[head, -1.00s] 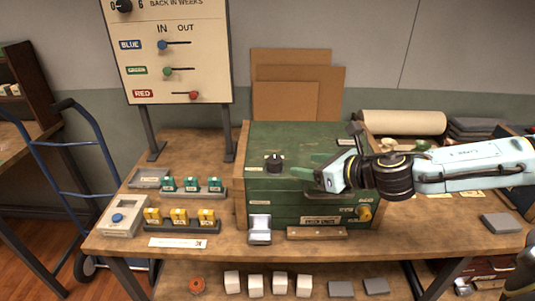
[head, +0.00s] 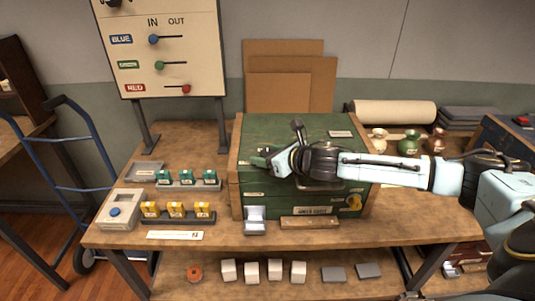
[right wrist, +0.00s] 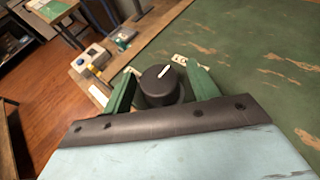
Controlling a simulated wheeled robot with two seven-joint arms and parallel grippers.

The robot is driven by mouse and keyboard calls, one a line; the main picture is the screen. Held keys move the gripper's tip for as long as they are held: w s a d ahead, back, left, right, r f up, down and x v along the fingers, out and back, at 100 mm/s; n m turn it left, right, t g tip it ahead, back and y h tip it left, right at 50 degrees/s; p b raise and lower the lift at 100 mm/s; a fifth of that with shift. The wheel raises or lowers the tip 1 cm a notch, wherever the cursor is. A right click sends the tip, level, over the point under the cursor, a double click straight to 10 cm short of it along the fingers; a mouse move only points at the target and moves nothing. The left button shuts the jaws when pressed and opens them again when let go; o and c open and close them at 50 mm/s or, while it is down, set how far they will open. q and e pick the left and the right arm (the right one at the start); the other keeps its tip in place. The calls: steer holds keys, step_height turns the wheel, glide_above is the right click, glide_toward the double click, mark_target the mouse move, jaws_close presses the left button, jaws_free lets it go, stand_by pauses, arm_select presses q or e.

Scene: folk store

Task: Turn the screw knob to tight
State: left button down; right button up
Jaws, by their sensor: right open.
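The black screw knob (right wrist: 163,86) with a white pointer line sits on top of the green chest (head: 285,128). In the right wrist view it stands between the two green fingers of my right gripper (right wrist: 160,72). The fingers are open on either side of it; I cannot tell whether they touch it. Small pale labels (right wrist: 180,59) lie beside the knob, too small to read. In the head view my right gripper (head: 265,160) is at the chest's left top, and the knob is mostly hidden there. My left gripper is not in view.
Green blocks (head: 187,178), yellow blocks (head: 176,210) and a blue-button box (head: 117,211) stand left. A lever board (head: 160,50) rises behind. Vases (head: 409,143) stand right.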

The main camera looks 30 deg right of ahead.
steer(key=shift+w, duration=0.1)
steer(key=shift+c, duration=0.3)
steer(key=c, duration=0.9)
steer(key=shift+c, duration=0.2)
steer(key=shift+a+f, duration=0.1)
